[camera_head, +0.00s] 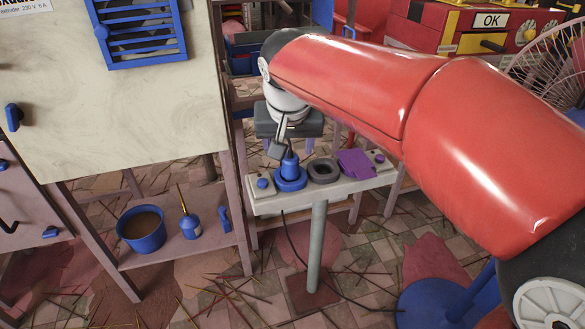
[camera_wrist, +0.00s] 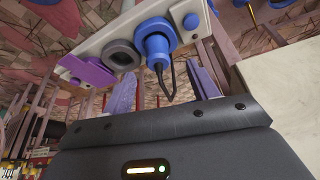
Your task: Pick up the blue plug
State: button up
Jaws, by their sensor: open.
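The blue plug (camera_head: 290,165) sits upright in a round blue socket (camera_head: 291,184) on a narrow pale shelf. In the wrist view the blue plug (camera_wrist: 157,48) stands out from the blue socket (camera_wrist: 168,28), with a dark cord loop at its end. My gripper (camera_head: 283,148) is just above and behind the plug in the head view, partly hidden by my arm. In the wrist view my gripper (camera_wrist: 164,86) shows two purple-looking fingers spread apart. The plug lies between their lines, a little beyond the tips. Nothing is held.
On the shelf (camera_head: 340,189) a dark ring (camera_head: 324,171) and a purple block (camera_head: 356,163) stand right of the plug. A blue button (camera_head: 262,183) is at its left end. A pale cabinet panel (camera_head: 110,95) stands left. A blue bucket (camera_head: 142,229) sits on a lower shelf.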

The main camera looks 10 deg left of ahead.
aim_at(291, 158)
jog(key=b+x, duration=0.1)
jog(key=x, duration=0.6)
jog(key=shift+w+d, duration=0.1)
jog(key=shift+w, duration=0.15)
jog(key=shift+c, duration=0.3)
jog(key=c, duration=1)
